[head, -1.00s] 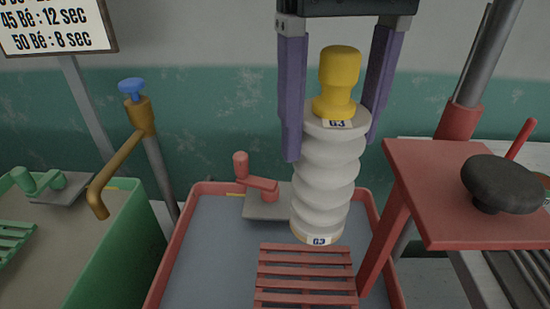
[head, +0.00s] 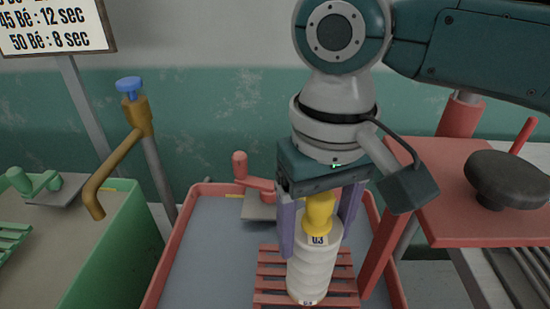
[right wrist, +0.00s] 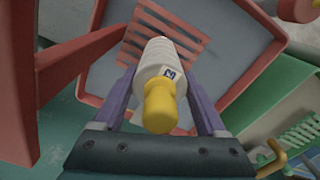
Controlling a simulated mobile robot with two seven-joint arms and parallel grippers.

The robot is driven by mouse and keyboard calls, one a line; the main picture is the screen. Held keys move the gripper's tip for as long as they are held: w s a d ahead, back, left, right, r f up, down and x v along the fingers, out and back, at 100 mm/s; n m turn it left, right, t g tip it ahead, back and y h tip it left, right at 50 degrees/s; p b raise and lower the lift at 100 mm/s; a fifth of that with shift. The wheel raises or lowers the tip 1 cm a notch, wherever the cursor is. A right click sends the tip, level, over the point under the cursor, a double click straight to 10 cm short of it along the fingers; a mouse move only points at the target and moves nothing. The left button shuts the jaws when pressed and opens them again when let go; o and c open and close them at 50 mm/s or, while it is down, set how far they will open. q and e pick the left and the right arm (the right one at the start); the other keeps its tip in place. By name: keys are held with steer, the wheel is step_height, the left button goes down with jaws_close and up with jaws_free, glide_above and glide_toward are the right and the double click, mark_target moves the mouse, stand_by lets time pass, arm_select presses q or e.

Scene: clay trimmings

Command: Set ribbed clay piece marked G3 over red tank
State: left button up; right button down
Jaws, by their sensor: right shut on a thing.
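The ribbed clay piece (head: 314,262) is white with a yellow knob (head: 319,210) on top. Its label reads like G3, small and partly unclear. My right gripper (head: 318,236) is shut on it, with a purple finger on each side. The piece hangs nearly upright over the red tank (head: 166,262), in front of the slatted red rack (head: 272,284) there. I cannot tell whether its lower end touches the rack. The right wrist view also shows the piece (right wrist: 158,58) between the fingers, pointing towards the rack. My left gripper is not in view.
A green tank (head: 105,245) stands at left, with a brown tap (head: 125,160) between the tanks. A red crank (head: 255,180) sits at the red tank's back rim. A red stand (head: 450,205) with a dark knob (head: 505,180) is close on the right.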

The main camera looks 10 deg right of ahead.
jaws_free()
step_height(320, 180, up, 12)
steer(key=shift+r+p, duration=0.1)
steer(key=shift+p, duration=0.35)
stand_by(0.5)
